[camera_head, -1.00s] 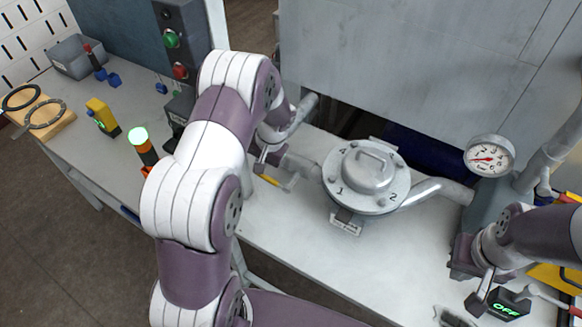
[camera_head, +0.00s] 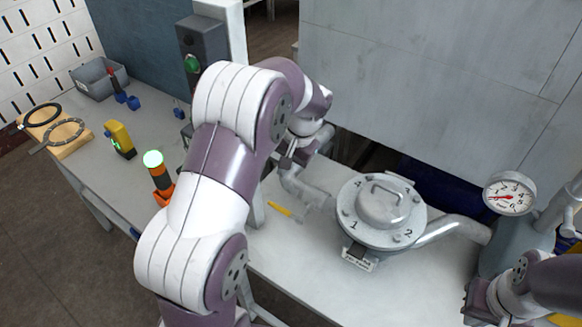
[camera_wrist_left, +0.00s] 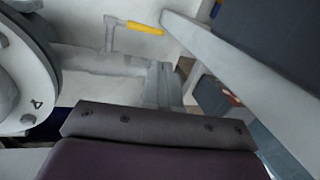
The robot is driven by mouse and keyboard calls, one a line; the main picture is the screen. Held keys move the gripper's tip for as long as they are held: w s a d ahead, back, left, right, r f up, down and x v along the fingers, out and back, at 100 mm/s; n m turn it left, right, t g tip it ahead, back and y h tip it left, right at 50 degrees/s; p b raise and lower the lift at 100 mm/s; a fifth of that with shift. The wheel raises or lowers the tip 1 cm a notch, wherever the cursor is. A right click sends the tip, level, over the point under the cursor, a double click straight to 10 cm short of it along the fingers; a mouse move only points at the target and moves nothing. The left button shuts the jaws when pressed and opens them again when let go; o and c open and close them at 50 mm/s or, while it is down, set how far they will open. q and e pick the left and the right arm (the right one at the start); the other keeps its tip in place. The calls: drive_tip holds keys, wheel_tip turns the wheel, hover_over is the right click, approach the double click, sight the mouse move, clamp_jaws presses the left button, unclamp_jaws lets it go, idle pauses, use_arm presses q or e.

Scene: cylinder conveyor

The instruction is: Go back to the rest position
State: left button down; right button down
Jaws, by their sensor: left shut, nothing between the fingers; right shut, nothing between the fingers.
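My left arm arches across the middle of the head view. Its gripper (camera_head: 288,160) is shut and empty, above the pipe beside the yellow-handled valve (camera_head: 280,209); the arm partly hides it. In the left wrist view, the yellow handle (camera_wrist_left: 145,28) shows at the top, apart from the gripper.
A round lidded vessel (camera_head: 383,210) with numbered bolts stands on the bench, joined to pipes. A pressure gauge (camera_head: 510,194) is at right. A lit green-topped orange device (camera_head: 157,172), a yellow device (camera_head: 120,139), rings on a wooden block (camera_head: 75,146) and a grey bin (camera_head: 98,80) are at left.

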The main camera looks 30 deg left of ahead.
use_arm(q)
drive_tip(key=shift+r, duration=0.15)
drive_tip(key=s+d+f+h, duration=0.1)
drive_tip(key=s+d, duration=0.3)
drive_tip(key=s, duration=0.3)
drive_tip(key=s+d+f+t+h, duration=0.1)
drive_tip(key=s+d, duration=0.3)
drive_tip(key=s, duration=0.4)
drive_tip(key=shift+s+d+h, duration=0.15)
drive_tip(key=shift+h, duration=0.35)
